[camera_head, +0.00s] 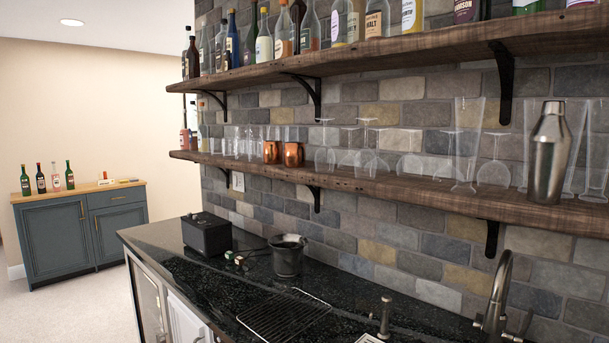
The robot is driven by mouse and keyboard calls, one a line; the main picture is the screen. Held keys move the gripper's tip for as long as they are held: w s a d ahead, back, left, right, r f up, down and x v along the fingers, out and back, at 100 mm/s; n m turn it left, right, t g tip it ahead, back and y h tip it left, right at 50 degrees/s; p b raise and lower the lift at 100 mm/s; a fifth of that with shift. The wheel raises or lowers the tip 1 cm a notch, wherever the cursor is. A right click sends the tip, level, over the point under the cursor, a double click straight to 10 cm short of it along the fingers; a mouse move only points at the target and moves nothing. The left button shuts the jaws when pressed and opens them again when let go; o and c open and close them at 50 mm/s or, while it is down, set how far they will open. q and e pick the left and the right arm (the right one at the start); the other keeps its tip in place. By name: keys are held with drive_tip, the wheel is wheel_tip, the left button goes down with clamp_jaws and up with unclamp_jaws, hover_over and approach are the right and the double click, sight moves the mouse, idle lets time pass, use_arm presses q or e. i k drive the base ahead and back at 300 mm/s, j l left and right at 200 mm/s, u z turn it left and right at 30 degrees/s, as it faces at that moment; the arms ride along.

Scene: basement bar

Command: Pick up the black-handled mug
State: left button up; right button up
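Two copper mugs stand side by side on the lower wooden shelf, a left one (271,152) and a right one (292,154). They are small in view, and I cannot make out the colour of their handles. I cannot tell whether either is the black-handled mug. A dark, bucket-like vessel (287,258) stands on the black counter below the shelf. Neither of my grippers is in view.
The black counter (190,270) also holds a black box (206,234), a wire rack (283,315) and a faucet (497,295). Clear glasses and a steel shaker (548,155) line the lower shelf (400,190). Bottles fill the upper shelf. A blue cabinet (58,240) stands far left beyond open floor.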

sight(294, 154)
drive_tip(key=i+j+z, duration=0.15)
drive_tip(key=z, duration=0.2)
drive_tip(key=i+j+z, duration=0.1)
drive_tip(key=j+z, duration=0.25)
drive_tip(key=i+j+z, duration=0.1)
drive_tip(key=j+z, duration=0.25)
